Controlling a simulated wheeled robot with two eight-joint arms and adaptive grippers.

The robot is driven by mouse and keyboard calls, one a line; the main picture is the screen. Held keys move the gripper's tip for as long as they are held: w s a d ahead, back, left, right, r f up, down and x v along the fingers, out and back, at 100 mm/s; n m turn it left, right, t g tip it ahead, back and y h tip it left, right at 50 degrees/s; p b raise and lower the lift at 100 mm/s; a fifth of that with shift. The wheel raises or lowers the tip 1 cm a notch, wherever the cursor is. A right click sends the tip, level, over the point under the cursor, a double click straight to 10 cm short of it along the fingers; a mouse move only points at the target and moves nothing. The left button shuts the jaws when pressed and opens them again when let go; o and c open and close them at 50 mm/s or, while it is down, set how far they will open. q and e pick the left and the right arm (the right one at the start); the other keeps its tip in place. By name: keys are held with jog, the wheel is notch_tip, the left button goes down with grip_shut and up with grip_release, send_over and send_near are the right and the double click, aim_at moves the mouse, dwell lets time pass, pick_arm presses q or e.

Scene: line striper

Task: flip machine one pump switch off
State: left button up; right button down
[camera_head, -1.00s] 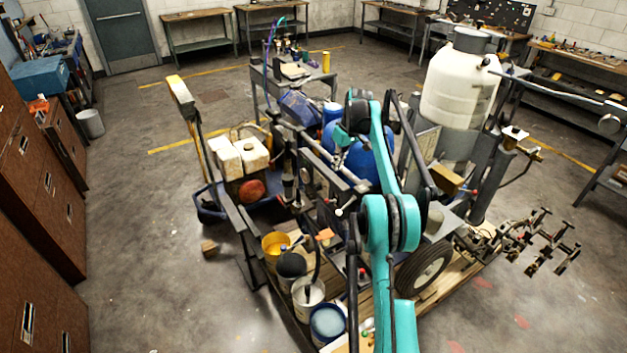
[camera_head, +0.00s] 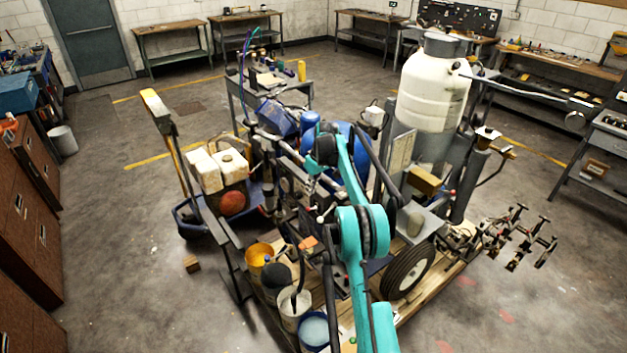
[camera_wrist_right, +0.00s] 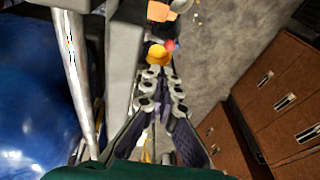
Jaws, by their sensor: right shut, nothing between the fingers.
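The line striper machine, with a large white tank (camera_head: 433,85), stands on a wooden pallet in the middle of the head view. My right arm reaches over it from the bottom. My right gripper (camera_head: 310,186) is low among its bars and pipes, partly lost in the clutter. In the right wrist view the right gripper (camera_wrist_right: 160,75) has its fingers together and empty. A silver pipe (camera_wrist_right: 77,70) and a blue rounded surface (camera_wrist_right: 35,90) are to its left. I cannot pick out the pump switch in either view. My left gripper is not in view.
A yellow bucket (camera_head: 258,256) and other pails stand at the pallet's front. A hand cart (camera_head: 172,132) with white jugs (camera_head: 231,166) is on the left. Brown cabinets (camera_head: 20,215) line the left edge. The floor between cabinets and cart is mostly clear.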

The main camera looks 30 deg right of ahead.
aim_at(307, 209)
jog(key=shift+s+a+f, duration=0.1)
jog(key=shift+a+f, duration=0.05)
jog(key=shift+f, duration=0.65)
jog(key=shift+s+a+f, duration=0.15)
jog(key=shift+a+f, duration=0.05)
jog(key=shift+f, duration=0.6)
jog(key=shift+s+a+f, duration=0.1)
jog(key=shift+a+f, duration=0.05)
jog(key=shift+f, duration=0.65)
jog(key=shift+a, duration=0.1)
jog(key=shift+a+f+h+b, duration=0.1)
jog(key=shift+h+b, duration=0.2)
jog(key=shift+b, duration=0.1)
jog(key=shift+a+f+h+b, duration=0.25)
jog(key=shift+a+h+b, duration=0.15)
jog(key=shift+h+b, duration=0.3)
jog(key=shift+a+f, duration=0.1)
jog(key=f+h+b, duration=0.1)
jog(key=a+h+b, duration=0.1)
jog(key=h+b, duration=0.1)
jog(key=f+h+b, duration=0.1)
jog(key=h+b, duration=0.1)
jog(key=shift+s+a+f+n+t, duration=0.15)
jog(key=shift+a+f+n+t, duration=0.2)
jog(key=shift+n+t, duration=0.05)
